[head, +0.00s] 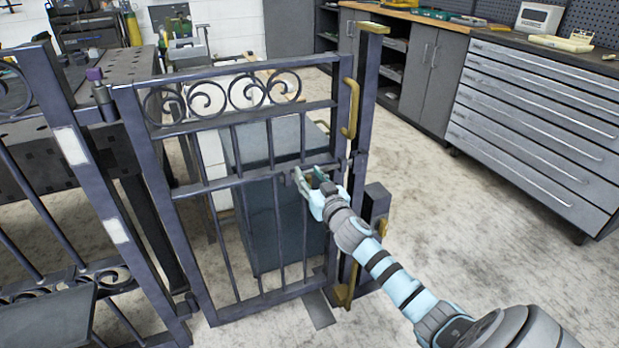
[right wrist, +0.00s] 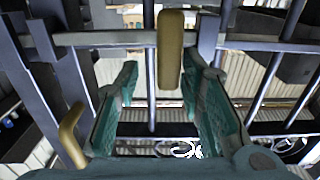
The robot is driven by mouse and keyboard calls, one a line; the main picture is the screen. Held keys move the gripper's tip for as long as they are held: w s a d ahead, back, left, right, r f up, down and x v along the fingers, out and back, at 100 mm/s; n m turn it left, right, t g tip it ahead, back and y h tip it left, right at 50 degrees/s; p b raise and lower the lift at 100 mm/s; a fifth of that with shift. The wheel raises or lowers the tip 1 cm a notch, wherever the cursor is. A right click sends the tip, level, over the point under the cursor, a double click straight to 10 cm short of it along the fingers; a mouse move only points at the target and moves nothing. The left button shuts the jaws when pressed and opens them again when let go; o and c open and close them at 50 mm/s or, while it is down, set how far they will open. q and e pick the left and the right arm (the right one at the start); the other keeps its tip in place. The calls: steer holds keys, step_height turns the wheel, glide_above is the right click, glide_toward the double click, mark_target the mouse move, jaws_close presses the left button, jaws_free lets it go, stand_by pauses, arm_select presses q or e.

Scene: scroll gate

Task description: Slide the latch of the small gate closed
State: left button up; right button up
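The small dark metal gate (head: 235,183) has scrollwork along its top and stands upright beside its post (head: 366,90). My right gripper (head: 314,180) is at the gate's middle rail, near its post side. In the right wrist view my right gripper (right wrist: 162,105) is open, with teal-lined fingers well apart. A brass latch knob (right wrist: 170,50) shows between the fingers, with gaps visible on both sides. It lies in front of the horizontal bar (right wrist: 100,39). In the head view the gripper mostly hides the knob. My left gripper is not in view.
A brass pull handle (head: 351,108) sits on the gate's upper right and also shows in the right wrist view (right wrist: 72,135). A fixed fence panel (head: 75,160) stands left. A grey drawer cabinet (head: 540,115) is at right. The floor at right is clear.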

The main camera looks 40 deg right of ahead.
steer(key=shift+a, duration=0.15)
steer(key=v, duration=1.2)
